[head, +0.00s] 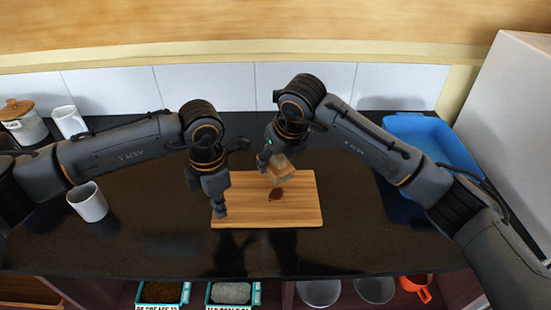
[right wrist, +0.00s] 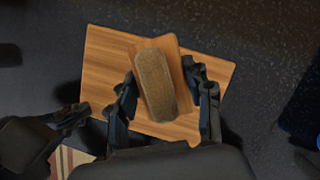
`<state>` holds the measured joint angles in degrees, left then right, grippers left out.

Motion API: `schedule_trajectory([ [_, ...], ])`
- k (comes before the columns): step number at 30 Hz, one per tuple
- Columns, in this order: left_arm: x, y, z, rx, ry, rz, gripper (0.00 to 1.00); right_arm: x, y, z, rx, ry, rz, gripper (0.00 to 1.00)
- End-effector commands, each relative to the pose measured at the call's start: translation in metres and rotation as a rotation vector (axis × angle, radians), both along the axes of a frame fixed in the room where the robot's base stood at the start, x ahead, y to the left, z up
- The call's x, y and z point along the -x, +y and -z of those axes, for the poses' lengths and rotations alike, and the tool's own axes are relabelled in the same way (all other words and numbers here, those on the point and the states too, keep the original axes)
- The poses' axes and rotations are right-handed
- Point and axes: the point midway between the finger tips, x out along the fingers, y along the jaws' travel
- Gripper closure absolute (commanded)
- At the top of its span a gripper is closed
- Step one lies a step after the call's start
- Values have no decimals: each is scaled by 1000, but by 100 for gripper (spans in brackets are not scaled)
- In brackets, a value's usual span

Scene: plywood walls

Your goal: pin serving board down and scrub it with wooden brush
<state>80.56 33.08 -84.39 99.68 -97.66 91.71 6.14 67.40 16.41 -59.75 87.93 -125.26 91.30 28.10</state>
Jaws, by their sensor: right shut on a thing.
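The wooden serving board (head: 305,213) lies flat on the dark counter, with a dark brown stain (head: 276,194) near its middle. My right gripper (head: 273,167) is shut on the wooden brush (head: 284,172), over the board's upper middle. In the right wrist view the brush (right wrist: 155,85) sits between the two fingers (right wrist: 160,95); I cannot tell whether it touches the board. My left gripper (head: 220,211) points down at the board's left edge, its fingertips close together with nothing seen between them. Its tips also show at the board's corner in the right wrist view (right wrist: 78,112).
A white mug (head: 88,202) stands left of the board, under my left arm. Another mug (head: 69,121) and a lidded jar (head: 22,122) are at the back left. A blue tray (head: 440,140) is at the right. Labelled bins (head: 232,293) and an orange cup (head: 416,287) sit below the counter.

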Motion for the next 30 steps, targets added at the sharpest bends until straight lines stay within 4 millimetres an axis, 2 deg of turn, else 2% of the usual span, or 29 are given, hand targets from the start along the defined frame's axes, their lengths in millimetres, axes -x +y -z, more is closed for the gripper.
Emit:
schedule_trajectory([
  [16,0,0,11,-1,0,0,100,0,0,0,-1,-1,0,75],
  [30,1,0,13,-2,4,1,100,0,0,0,0,0,0,75],
])
